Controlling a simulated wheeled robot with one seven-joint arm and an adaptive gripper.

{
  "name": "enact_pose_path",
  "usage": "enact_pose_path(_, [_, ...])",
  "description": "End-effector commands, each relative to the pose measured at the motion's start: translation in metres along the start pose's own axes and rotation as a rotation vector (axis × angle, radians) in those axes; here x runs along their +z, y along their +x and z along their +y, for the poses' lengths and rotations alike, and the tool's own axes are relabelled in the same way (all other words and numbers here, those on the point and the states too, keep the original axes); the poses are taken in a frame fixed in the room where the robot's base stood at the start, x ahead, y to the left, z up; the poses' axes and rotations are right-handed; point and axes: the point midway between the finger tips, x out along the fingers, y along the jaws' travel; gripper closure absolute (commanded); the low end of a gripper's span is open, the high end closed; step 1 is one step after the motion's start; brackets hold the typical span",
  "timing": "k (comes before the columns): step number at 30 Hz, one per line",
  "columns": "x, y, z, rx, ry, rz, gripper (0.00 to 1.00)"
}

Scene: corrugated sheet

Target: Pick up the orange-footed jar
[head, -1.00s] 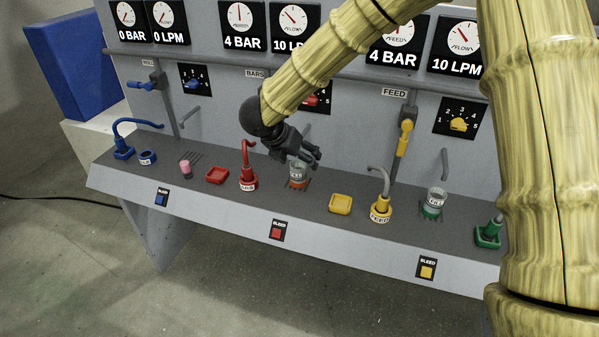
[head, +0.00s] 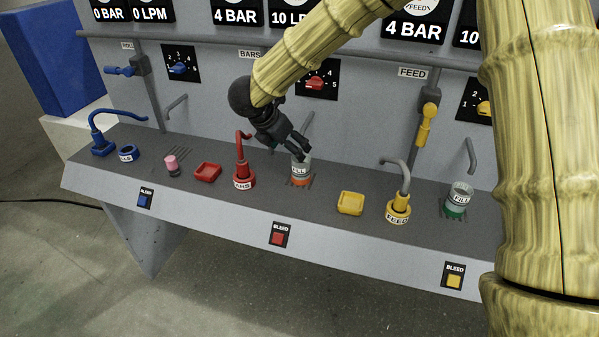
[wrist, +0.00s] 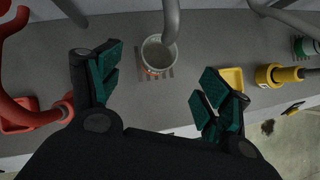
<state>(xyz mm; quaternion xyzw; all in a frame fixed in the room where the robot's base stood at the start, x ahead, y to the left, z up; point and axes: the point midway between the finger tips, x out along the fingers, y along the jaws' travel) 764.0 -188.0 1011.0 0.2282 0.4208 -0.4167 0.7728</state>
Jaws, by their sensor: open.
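The orange-footed jar (head: 300,172) stands upright on a slotted drain patch of the grey counter, in the middle of the head view. It is a clear jar with a "FILL" label and an orange foot. In the wrist view the jar (wrist: 156,57) shows from above, beyond and between the open fingers, partly covered by a grey spout. My gripper (head: 302,154) is just above and beside the jar's rim in the head view; whether they touch I cannot tell. In the wrist view my gripper (wrist: 158,85) is open and empty, its teal pads wide apart.
A grey spout (wrist: 171,20) hangs over the jar. A red spout fixture (head: 243,178) stands to the left, a yellow tray (head: 350,203) to the right. Further right are a yellow fixture (head: 399,208) and a green-footed jar (head: 459,199). A red tray (head: 207,172) and pink-topped jar (head: 171,164) stand left.

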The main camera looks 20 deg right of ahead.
Motion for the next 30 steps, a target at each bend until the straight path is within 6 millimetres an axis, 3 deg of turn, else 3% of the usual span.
enact_pose_path(7, [0.0, 0.034, -0.001, -0.003, -0.001, 0.001, 0.22])
enact_pose_path(17, [0.0, 0.054, 0.001, -0.002, -0.003, 0.001, 0.22])
enact_pose_path(25, [0.0, 0.087, 0.002, -0.001, -0.004, 0.001, 0.22])
enact_pose_path(30, [0.0, 0.093, 0.003, 0.002, -0.003, 0.0, 0.22])
